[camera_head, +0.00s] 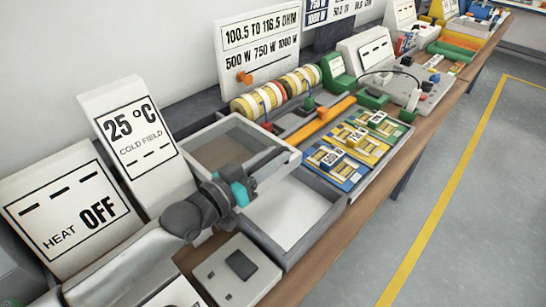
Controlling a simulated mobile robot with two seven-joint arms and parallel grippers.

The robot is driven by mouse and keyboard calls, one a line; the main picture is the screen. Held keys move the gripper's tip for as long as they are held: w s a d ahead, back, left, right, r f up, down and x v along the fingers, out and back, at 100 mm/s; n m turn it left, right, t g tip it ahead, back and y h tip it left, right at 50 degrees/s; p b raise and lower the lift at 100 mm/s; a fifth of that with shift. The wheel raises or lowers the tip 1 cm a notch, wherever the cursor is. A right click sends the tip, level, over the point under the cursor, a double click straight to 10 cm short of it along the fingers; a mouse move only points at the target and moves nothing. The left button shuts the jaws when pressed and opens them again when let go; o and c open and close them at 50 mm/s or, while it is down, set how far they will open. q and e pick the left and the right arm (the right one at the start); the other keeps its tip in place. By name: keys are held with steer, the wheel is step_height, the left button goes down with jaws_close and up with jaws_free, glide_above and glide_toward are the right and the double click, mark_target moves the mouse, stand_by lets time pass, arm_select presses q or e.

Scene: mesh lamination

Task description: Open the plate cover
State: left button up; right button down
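A grey rectangular box, the plate unit (290,250), stands on the bench with a pale flat inside (292,212) showing. A grey-framed panel with a brownish, see-through-looking middle, which looks like the plate cover (215,150), is at its back left. It seems raised or tilted, but its exact angle is hard to tell. My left gripper (272,170), with a teal part at its wrist, reaches in from the lower left across the box and the panel's near side. Its fingertips are by the panel's right edge; I cannot tell whether they touch or grip it. My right gripper is not in view.
A control box (238,272) sits in front. Right are an orange bar (322,120), coloured wattage blocks (350,150) and striped rolls (275,95). The floor at right is clear.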

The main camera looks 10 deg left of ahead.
arm_select(q)
steer(key=shift+o, duration=1.4)
steer(key=p+v, duration=0.2)
steer(key=v, duration=1.3)
steer(key=shift+s+r, duration=0.1)
steer(key=shift+s, duration=0.05)
